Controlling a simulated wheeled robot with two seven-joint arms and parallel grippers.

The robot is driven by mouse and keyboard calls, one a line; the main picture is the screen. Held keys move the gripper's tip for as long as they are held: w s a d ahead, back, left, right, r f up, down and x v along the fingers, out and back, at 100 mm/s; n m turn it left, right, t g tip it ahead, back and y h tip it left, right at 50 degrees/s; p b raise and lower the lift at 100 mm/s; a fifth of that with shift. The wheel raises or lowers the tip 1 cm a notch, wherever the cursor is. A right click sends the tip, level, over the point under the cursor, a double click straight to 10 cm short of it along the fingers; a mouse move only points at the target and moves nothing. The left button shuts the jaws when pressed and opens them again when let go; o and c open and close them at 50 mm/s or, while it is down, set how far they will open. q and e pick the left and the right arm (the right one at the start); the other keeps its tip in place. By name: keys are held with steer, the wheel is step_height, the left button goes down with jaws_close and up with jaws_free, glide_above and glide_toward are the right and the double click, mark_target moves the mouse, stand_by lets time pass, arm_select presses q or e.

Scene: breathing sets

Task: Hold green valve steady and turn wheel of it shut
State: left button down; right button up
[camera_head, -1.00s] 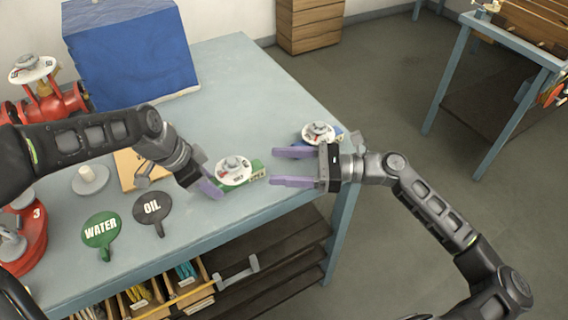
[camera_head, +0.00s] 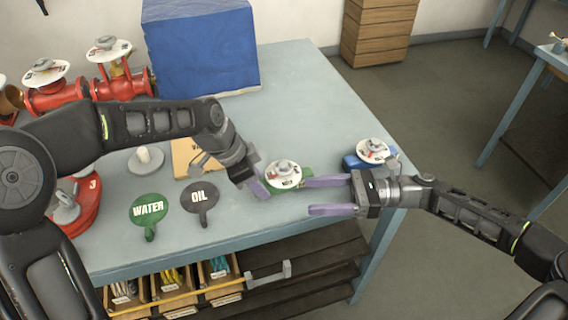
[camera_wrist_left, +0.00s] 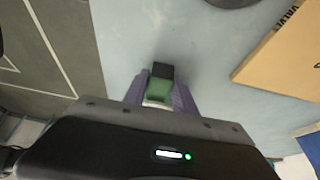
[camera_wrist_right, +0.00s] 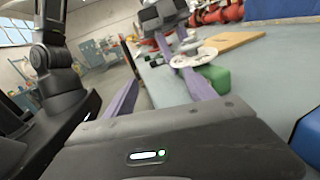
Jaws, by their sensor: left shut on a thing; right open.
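The green valve (camera_head: 270,186) stands on the blue-grey table near its front right edge, with a white round wheel (camera_head: 283,175) on top. My left gripper (camera_head: 262,187) is shut on the left end of the green valve body; the left wrist view shows the green block (camera_wrist_left: 159,88) between its purple fingers. My right gripper (camera_head: 308,196) is open, its fingers pointing left; its upper fingertip is close to the right side of the wheel. In the right wrist view the white wheel (camera_wrist_right: 194,58) and green body (camera_wrist_right: 217,77) lie ahead; contact cannot be told.
A blue valve (camera_head: 368,158) with a white wheel stands just behind my right gripper. Green WATER (camera_head: 148,208) and dark OIL (camera_head: 199,197) tags lie at left. Red valves (camera_head: 122,84) and a blue box (camera_head: 200,45) stand at the back.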

mark_target(283, 164)
steer(key=w+d+r, duration=0.1)
steer(key=w+d+r+t, duration=0.1)
steer(key=w, duration=0.1)
steer(key=w+d+r+t, duration=0.1)
steer(key=w, duration=0.1)
steer(key=shift+d+r, duration=0.1)
steer(key=shift+d, duration=0.3)
steer(key=a, duration=0.4)
steer(key=w+a, duration=0.1)
steer(key=a, duration=0.7)
steer(key=shift+w, duration=0.15)
steer(key=shift+c, duration=0.6)
steer(key=c, duration=1.3)
steer(key=shift+m+t+h, duration=0.3)
steer(key=shift+m+t, duration=1)
steer(key=shift+t, duration=0.6)
